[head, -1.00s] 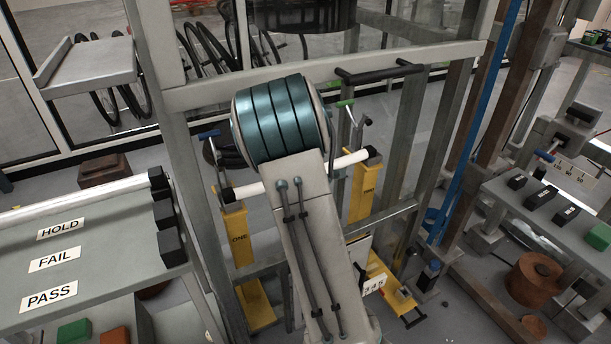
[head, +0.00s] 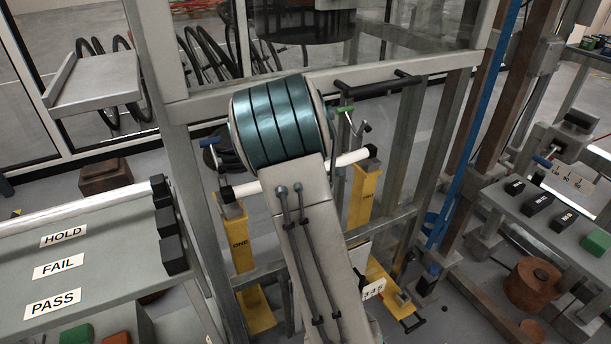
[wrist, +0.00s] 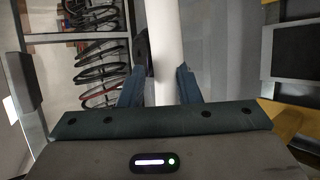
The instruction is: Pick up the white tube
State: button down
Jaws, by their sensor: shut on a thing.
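The white tube (head: 352,159) has dark end blocks and runs across behind my arm in the head view, tilted up to the right. Its ends sit just above the tops of two yellow posts (head: 366,195); I cannot tell whether a small gap is there. In the wrist view the tube (wrist: 166,45) passes between the two blue fingers. My gripper (wrist: 162,72) is shut on the tube near its middle. In the head view the gripper and the tube's middle are hidden behind my arm.
Grey frame uprights (head: 190,200) stand close on both sides. A dark handle bar (head: 375,80) is behind the tube to the right. A table (head: 110,265) with HOLD, FAIL and PASS labels is at left. A bench (head: 540,215) with dark blocks is at right.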

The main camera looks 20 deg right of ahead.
jog(key=s+b, duration=0.8)
jog(key=s, duration=1)
jog(key=shift+d+r, duration=0.25)
jog(key=shift+d, duration=0.1)
